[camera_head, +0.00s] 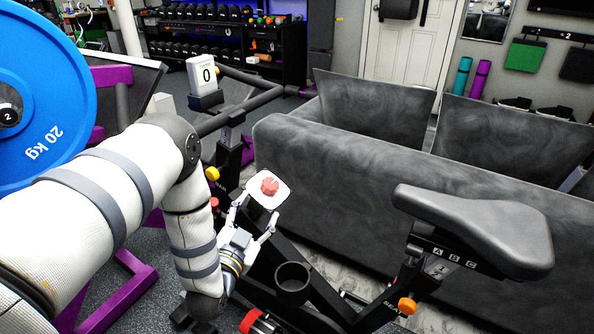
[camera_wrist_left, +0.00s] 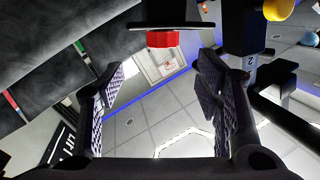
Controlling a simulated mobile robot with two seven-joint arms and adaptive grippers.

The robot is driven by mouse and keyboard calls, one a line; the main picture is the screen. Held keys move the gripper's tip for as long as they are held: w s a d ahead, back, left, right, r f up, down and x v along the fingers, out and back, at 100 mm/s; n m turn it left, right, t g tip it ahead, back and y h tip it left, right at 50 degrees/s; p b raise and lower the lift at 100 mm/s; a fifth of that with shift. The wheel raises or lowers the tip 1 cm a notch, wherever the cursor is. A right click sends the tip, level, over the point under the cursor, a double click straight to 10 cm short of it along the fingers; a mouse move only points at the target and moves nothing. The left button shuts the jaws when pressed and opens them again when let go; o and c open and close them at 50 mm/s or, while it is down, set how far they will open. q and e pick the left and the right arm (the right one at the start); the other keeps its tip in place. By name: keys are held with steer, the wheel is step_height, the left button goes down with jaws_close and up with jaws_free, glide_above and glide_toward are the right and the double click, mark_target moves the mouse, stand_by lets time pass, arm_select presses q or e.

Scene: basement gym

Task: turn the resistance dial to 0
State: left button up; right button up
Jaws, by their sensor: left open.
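The resistance dial (camera_head: 269,186) is a red knob on a pale square plate on the exercise bike's frame. It also shows as a red knob (camera_wrist_left: 163,39) at the top of the left wrist view, under a dark block. A white display (camera_head: 207,73) on the bike's front reads 0. My left gripper (camera_head: 258,208) is open, its two fingers spread just below and in front of the dial. In the left wrist view the fingers (camera_wrist_left: 157,85) stand apart with nothing between them; the knob is beyond their tips. I cannot tell whether they touch it. My right gripper is not in view.
The bike's saddle (camera_head: 478,228) is at the right and a black cup holder (camera_head: 292,284) sits below the dial. A grey sofa (camera_head: 340,170) stands behind the bike. A blue weight plate (camera_head: 50,90) is at the left, near my left arm.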

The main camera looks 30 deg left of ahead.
mark_target(271, 184)
arm_select(q)
steer(key=b+x, duration=0.1)
steer(key=x, duration=0.8)
steer(key=shift+w+a, duration=0.25)
steer(key=shift+w, duration=0.05)
steer(key=shift+w+a+r, duration=0.1)
steer(key=shift+w+r, duration=0.05)
steer(key=shift+w, duration=0.45)
steer(key=c, duration=1.2)
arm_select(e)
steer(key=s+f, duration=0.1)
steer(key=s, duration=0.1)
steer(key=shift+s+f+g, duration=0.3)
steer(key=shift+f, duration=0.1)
